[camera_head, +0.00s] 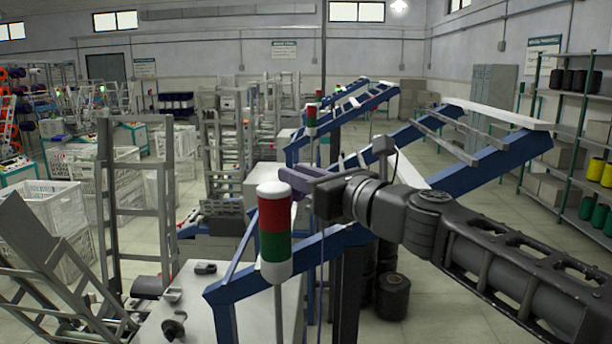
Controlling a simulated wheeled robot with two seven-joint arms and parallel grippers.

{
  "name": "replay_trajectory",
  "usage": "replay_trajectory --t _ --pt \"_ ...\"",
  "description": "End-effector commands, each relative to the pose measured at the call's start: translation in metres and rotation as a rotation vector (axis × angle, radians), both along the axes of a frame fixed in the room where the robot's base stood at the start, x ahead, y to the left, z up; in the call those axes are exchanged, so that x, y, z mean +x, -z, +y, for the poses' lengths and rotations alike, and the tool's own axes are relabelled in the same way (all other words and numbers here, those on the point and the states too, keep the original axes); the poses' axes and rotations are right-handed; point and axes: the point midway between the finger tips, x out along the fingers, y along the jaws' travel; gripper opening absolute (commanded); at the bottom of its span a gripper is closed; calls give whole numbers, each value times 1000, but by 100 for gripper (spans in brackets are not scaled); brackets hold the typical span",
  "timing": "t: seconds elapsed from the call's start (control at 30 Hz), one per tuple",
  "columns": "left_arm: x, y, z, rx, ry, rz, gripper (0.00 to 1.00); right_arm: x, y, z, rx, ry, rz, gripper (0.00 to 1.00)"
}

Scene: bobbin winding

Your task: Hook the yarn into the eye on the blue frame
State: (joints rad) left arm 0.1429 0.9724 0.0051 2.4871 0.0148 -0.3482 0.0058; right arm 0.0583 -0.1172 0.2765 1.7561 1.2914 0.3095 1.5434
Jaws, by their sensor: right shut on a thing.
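My right gripper (292,178) reaches in from the right, with its purple-grey fingers level, beside the blue frame (487,172). It is shut on the yarn; at the fingertips the yarn is too fine to make out. A thin pale violet strand (322,285) hangs straight down below the gripper, past the frame's lower rail. I cannot make out the eye on the blue frame; the gripper and the signal lamp may cover it. My left gripper is not in view.
A red, green and white signal lamp (275,232) stands just in front of my right fingertips. A light machine table (245,310) with small metal parts lies below left. White crates (48,205) and grey racks fill the left; dark spools (392,296) stand under the frame.

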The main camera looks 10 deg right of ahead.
Motion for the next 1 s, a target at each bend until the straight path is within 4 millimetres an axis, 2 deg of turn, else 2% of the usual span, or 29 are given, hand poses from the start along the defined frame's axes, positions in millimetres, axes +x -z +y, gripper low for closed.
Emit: replay_trajectory --t 0.37,1.0 --pt "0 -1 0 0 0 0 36 0 -1 0 0 0 0 0" --pt "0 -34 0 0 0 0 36 2 -34 7 0 0 0 0"
